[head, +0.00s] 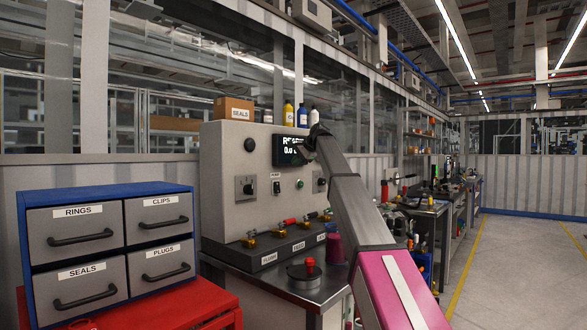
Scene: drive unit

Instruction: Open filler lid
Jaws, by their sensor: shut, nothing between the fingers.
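A low round grey lid-like part with a red knob (309,268) sits at the front of the workbench (277,285); it looks closed and is probably the filler lid. My arm reaches up from the bottom right across the picture. Its dark end, my gripper (311,146), is in front of the panel's display, well above the red-knobbed part and apart from it. The gripper looks shut and empty; its fingertips are small and hard to make out. The arm hides part of the bench to the right.
A grey control panel (222,181) with a display (288,151) stands behind the bench. Several yellow-bodied valves (279,234) line its foot. A purple spool (334,248) stands near the lid. A blue drawer cabinet (110,196) sits on a red top at left. The aisle (520,265) at right is clear.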

